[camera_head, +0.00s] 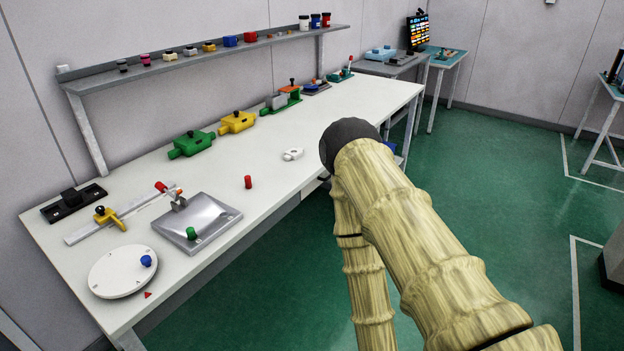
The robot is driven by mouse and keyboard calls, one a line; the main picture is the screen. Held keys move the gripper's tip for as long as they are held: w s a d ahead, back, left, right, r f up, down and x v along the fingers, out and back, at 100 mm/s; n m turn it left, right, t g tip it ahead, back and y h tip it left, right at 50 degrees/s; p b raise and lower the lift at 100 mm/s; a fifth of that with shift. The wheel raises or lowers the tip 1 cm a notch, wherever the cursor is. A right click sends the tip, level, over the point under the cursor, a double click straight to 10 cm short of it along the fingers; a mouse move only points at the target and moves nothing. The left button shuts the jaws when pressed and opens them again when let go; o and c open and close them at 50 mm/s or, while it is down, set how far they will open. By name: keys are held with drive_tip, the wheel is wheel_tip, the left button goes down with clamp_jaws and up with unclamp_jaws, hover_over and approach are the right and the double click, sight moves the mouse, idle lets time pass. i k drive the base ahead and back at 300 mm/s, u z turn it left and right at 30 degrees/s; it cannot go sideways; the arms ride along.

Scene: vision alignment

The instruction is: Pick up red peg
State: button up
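A small red peg (248,182) stands upright by itself on the white workbench (215,267), near the middle of its front part. My arm rises from the lower right and bends at a dark joint by the bench's front edge, to the right of the peg. My gripper does not show in this view. Nothing touches the peg, and clear bench surface surrounds it.
A grey metal plate (220,217) with a green peg (191,233) lies left of the red peg. A white disc (108,272) with a blue peg (146,261) is further left. A small white part (292,154) lies right. Green (190,146) and yellow (237,123) blocks stand behind.

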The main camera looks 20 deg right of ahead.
sight(248, 178)
drive_tip(key=z, duration=0.05)
drive_tip(key=k, duration=1)
drive_tip(key=z, duration=0.85)
drive_tip(key=i, duration=0.9)
drive_tip(key=u, duration=0.5)
drive_tip(key=i, duration=0.75)
drive_tip(key=u, duration=0.75)
